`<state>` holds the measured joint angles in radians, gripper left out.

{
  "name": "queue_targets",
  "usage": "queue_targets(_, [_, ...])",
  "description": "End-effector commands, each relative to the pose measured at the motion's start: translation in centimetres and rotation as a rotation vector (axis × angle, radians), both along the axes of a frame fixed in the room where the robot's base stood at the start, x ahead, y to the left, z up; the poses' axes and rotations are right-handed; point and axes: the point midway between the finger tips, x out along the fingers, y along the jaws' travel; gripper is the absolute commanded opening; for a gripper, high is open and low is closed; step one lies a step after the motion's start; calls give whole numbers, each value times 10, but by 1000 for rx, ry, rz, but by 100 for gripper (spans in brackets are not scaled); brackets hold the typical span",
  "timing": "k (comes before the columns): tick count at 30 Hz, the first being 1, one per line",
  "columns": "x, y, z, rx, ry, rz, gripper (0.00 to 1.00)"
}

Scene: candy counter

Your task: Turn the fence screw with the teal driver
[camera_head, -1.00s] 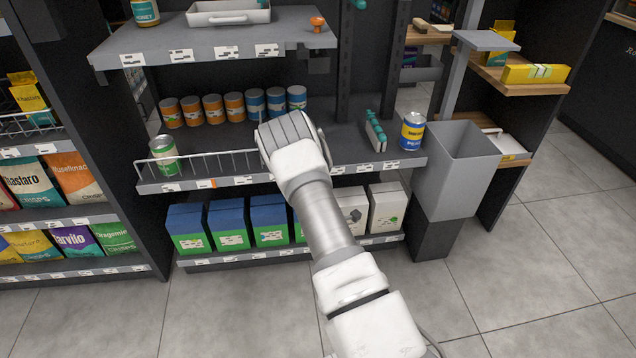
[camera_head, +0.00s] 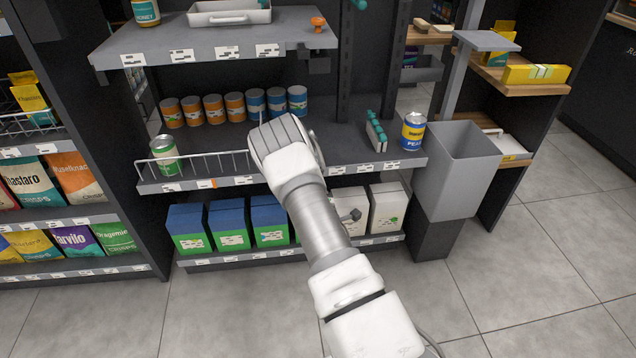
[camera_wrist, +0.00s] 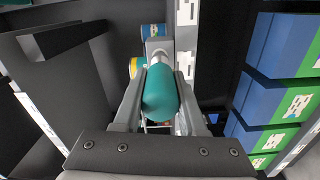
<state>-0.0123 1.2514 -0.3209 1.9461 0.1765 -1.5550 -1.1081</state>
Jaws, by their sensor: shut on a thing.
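The teal driver's rounded handle (camera_wrist: 159,95) is between the two fingers of my gripper (camera_wrist: 160,82) in the wrist view, and my gripper is shut on it. A grey part shows just beyond the handle; I cannot tell whether it belongs to the driver. In the head view my arm's white end covers my gripper and the driver. The wire fence (camera_head: 212,163) runs along the front edge of the middle shelf, and its right end goes behind my wrist. The fence screw cannot be made out in either view.
Several cans (camera_head: 212,108) stand at the back of the middle shelf, and a green can (camera_head: 164,155) behind the fence. A teal-topped rack (camera_head: 376,132) and a peas can (camera_head: 412,131) stand to the right. Boxes (camera_head: 230,224) fill the lower shelf. A grey bin (camera_head: 460,165) stands at right.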

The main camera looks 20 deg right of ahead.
Motion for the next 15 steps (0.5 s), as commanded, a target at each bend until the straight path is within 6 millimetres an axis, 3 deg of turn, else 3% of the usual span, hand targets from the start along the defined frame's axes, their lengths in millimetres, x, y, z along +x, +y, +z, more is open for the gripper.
queue_targets(15, [7, -2, 1, -1, -2, 0, 0])
